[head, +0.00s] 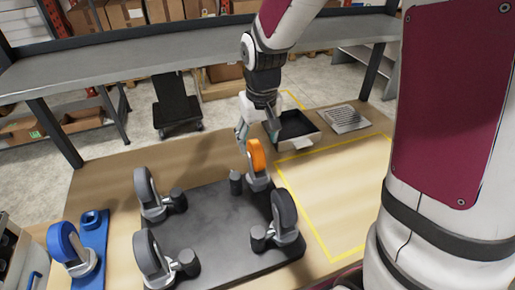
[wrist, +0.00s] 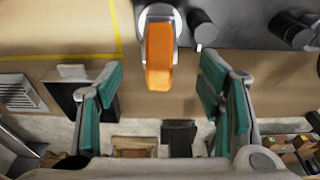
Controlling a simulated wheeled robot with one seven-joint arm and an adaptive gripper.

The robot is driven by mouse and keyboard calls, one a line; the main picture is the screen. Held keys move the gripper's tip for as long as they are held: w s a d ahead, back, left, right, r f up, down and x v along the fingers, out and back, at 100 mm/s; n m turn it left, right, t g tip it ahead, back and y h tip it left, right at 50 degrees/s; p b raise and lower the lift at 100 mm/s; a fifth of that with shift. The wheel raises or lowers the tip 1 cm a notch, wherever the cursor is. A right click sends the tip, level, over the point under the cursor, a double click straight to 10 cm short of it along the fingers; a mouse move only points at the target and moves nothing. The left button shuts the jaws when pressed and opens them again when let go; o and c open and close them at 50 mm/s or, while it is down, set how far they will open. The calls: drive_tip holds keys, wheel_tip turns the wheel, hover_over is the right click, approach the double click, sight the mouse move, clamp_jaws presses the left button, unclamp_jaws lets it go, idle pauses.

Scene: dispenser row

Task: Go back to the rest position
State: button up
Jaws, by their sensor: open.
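My gripper (head: 257,128) is open and empty, with its teal-padded fingers apart. It is behind and slightly above the orange-wheeled caster (head: 257,157) in the head view. In the wrist view the orange wheel (wrist: 159,60) shows in the gap between the fingers (wrist: 162,72), and nothing visibly touches it. The orange caster stands at the back edge of a black plate (head: 216,218), beside a short black post (head: 236,183). Several grey-wheeled casters (head: 150,195) stand at the plate's other corners. My arm reaches in from the upper right.
A blue-wheeled caster (head: 72,250) is on a blue base at the left. A yellow-taped area (head: 345,195) at the right is bare. A grey shelf (head: 190,44) crosses the back.

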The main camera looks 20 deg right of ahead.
drive_tip(key=shift+s+r, duration=0.15)
drive_tip(key=shift+r, duration=0.35)
drive_tip(key=s+r+t, duration=0.3)
drive_tip(key=s+r, duration=1.2)
drive_tip(key=s, duration=0.5)
drive_tip(key=shift+r+t, duration=0.3)
drive_tip(key=shift+t, duration=0.1)
